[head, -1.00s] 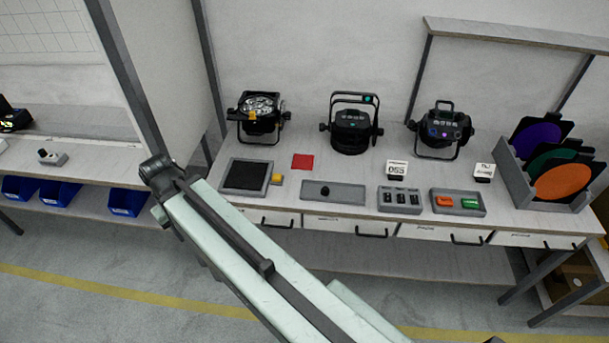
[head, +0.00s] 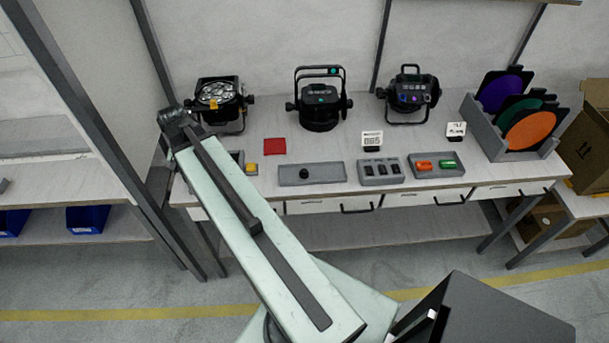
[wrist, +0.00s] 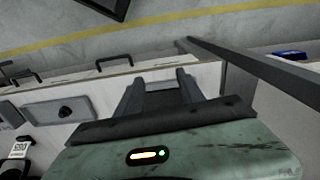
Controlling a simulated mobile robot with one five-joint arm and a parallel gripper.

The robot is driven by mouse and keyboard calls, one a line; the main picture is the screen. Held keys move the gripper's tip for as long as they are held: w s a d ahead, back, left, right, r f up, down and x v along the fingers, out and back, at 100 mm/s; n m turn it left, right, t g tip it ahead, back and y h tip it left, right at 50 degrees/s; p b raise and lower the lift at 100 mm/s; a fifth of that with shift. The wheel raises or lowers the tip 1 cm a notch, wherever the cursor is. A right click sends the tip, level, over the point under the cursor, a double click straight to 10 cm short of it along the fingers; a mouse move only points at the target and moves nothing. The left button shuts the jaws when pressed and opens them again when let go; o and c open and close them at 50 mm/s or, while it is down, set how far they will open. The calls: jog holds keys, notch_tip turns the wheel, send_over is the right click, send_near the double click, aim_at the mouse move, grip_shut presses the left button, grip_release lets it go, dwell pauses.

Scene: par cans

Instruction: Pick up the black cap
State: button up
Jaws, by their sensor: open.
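The black cap (head: 304,174) is a small round knob-like piece on a flat grey tray (head: 330,174) near the front edge of the workbench. The cap also shows at the left of the wrist view (wrist: 66,112), upright on the same tray. My gripper (wrist: 158,84) is open in the wrist view, its two fingers apart over the bench's front edge. The cap is well to the left of the fingers there, not between them. In the head view my arm crosses the left part of the bench, and I cannot make out the fingers.
Several black stage lamps (head: 320,106) stand at the back. A grey box with labelled switches (head: 380,171) and a tray with orange and green pieces (head: 436,165) lie right of the cap's tray. A red cloth (head: 275,146) lies behind it. A post (wrist: 255,68) stands near my fingers.

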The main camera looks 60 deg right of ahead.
jog(key=s+d+f+m+b, duration=0.1)
jog(key=s+d+m, duration=0.3)
jog(key=d, duration=0.4)
jog(key=s+d+f+m+b, duration=0.1)
jog(key=s+d+m, duration=0.3)
jog(key=d, duration=0.4)
jog(key=m, duration=0.8)
send_over(304, 170)
jog(key=shift+s+d+f+b, duration=0.15)
jog(key=shift+f+b, duration=0.2)
jog(key=shift+f, duration=0.35)
jog(key=f+b, duration=0.8)
jog(key=shift+a+f, duration=0.1)
jog(key=shift+a, duration=0.1)
jog(key=shift+w+r, duration=0.2)
grip_shut()
